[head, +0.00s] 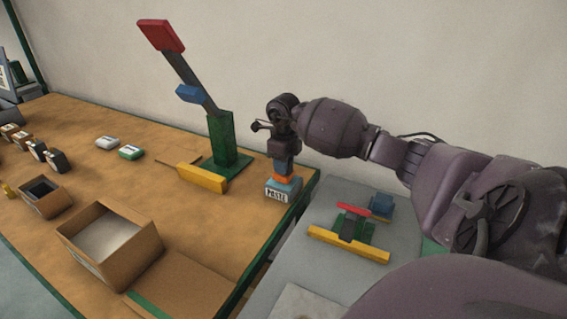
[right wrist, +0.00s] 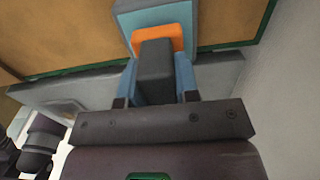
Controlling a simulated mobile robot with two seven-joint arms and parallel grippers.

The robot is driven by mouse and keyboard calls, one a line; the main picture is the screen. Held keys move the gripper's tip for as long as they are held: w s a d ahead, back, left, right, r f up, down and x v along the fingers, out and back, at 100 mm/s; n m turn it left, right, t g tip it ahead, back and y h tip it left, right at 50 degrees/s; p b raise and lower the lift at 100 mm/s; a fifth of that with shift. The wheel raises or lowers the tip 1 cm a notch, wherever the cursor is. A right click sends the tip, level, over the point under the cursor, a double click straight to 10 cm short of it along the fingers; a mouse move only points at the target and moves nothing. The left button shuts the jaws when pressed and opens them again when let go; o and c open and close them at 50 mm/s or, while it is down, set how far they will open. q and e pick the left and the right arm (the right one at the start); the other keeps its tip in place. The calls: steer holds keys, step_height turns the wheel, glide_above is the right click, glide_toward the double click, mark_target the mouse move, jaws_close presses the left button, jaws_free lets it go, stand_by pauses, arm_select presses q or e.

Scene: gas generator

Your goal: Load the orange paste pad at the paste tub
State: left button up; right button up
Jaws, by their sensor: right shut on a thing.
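The paste tub (head: 283,195) is a small light-blue box with a white PASTE label, at the right corner of the wooden bench. My right gripper (head: 283,160) is directly above it, pointing down. It is shut on the dark handle block (right wrist: 155,70) of the orange paste pad (head: 283,178). In the right wrist view the orange pad (right wrist: 176,38) is at the far end of the block, over the tub (right wrist: 128,22). The pad is at the tub's top; I cannot tell whether it touches the paste. My left gripper is not in view.
A green stand (head: 221,140) with a tilted red-topped lever and yellow bar is left of the tub. A grey table (head: 330,200) holds a similar smaller fixture (head: 350,230). An open cardboard box (head: 140,238) and several small items are on the bench (head: 75,125).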

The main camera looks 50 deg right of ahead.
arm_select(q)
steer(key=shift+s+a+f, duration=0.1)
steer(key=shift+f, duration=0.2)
arm_select(e)
steer(key=shift+f, duration=0.35)
stand_by(0.4)
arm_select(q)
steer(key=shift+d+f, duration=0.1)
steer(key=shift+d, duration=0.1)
arm_select(e)
steer(key=shift+f, duration=0.2)
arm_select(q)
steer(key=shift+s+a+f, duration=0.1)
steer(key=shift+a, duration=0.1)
arm_select(e)
steer(key=shift+f, duration=0.1)
stand_by(0.7)
steer(key=shift+r+p, duration=0.3)
steer(key=shift+r, duration=1.4)
steer(key=shift+r+p, duration=0.65)
steer(key=shift+r, duration=1.25)
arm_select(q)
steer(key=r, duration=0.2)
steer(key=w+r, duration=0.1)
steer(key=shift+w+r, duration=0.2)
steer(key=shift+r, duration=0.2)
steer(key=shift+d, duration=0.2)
